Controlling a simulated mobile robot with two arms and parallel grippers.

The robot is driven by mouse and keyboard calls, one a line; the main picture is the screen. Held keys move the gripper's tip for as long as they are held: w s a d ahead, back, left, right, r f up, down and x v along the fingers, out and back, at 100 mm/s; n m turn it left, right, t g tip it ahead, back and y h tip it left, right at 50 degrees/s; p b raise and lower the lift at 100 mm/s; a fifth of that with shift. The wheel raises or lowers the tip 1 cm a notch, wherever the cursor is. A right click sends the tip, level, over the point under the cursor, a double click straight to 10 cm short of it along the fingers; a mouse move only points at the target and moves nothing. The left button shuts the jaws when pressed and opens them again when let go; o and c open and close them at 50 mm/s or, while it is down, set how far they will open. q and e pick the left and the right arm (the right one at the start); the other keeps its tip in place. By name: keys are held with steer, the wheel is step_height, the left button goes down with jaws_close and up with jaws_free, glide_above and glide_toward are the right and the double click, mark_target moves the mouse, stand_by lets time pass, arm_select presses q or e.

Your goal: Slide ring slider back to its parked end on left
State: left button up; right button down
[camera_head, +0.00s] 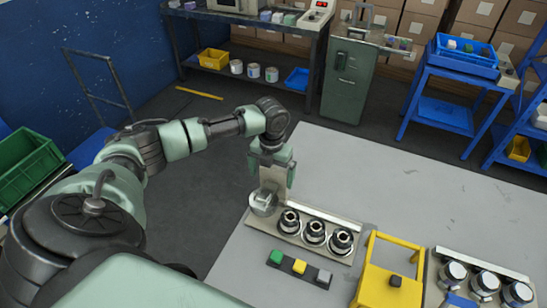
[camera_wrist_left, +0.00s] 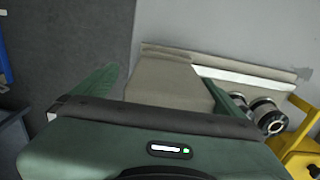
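A long metal base (camera_head: 318,236) lies on the light grey surface, carrying several dark-and-silver ring-shaped parts in a row, the middle one here (camera_head: 314,233). At its left end is a round pale metal disc (camera_head: 263,203), with an upright beige plate (camera_head: 272,180) above it. I cannot tell which piece is the ring slider. My left gripper (camera_head: 274,172) points down over the base's left end, its green fingers on either side of the beige plate. In the left wrist view the plate (camera_wrist_left: 170,82) lies between the fingers (camera_wrist_left: 165,90); firm contact cannot be told. My right gripper is not in view.
A green, yellow and grey button strip (camera_head: 299,267) lies in front of the base. A yellow frame (camera_head: 392,283) stands to its right, then a rack of lidded jars (camera_head: 487,281). Free grey surface (camera_head: 420,190) extends behind and right.

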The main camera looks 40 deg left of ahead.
arm_select(q)
steer(key=shift+d, duration=0.1)
step_height(320, 180, up, 7)
steer(key=shift+r+b, duration=0.1)
steer(key=shift+b, duration=0.85)
steer(key=shift+r, duration=0.3)
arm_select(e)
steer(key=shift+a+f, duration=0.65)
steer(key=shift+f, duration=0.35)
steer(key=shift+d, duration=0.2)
arm_select(q)
steer(key=shift+s+f, duration=0.1)
